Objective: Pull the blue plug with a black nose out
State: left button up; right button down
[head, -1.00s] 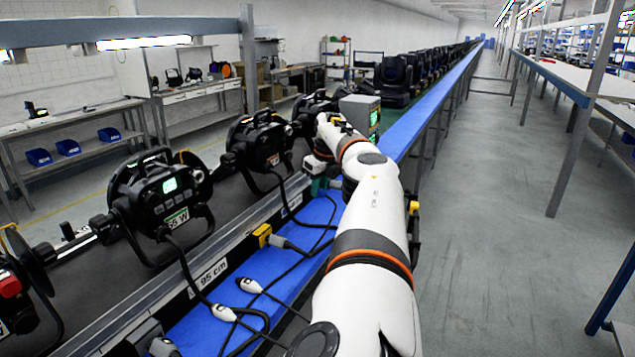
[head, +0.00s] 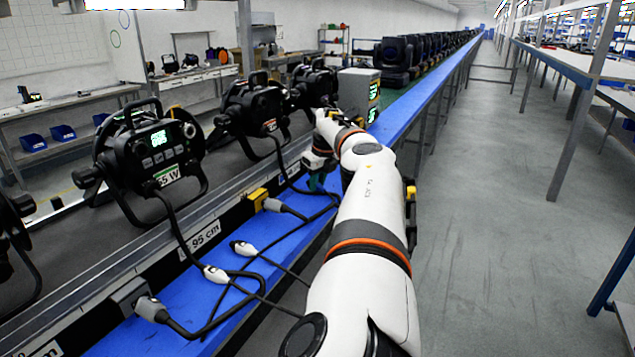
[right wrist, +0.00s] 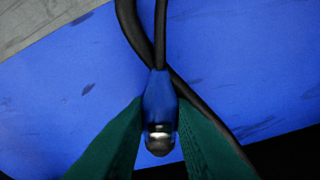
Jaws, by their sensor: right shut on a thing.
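The blue plug (right wrist: 159,92) shows in the right wrist view between the two green fingers of my right gripper (right wrist: 160,140). Its metal ring and black nose (right wrist: 160,147) point toward the bottom of that view, and no socket is seen around the nose. A black cable runs from its back end. In the head view my right gripper (head: 316,182) is low over the blue bench strip, largely hidden by my own arm, and the plug cannot be made out there. My right gripper is shut on the plug. My left gripper is not in view.
Black par cans (head: 150,150) stand in a row on the left. A yellow socket (head: 258,198) is on the rail. A grey box (head: 358,92) stands beyond my gripper.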

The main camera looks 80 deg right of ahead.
aim_at(324, 189)
jog(key=c, duration=1.2)
grip_release()
jog(key=p+v, duration=0.1)
jog(key=v, duration=1.1)
jog(key=shift+w+p, duration=0.1)
jog(key=shift+p, duration=0.25)
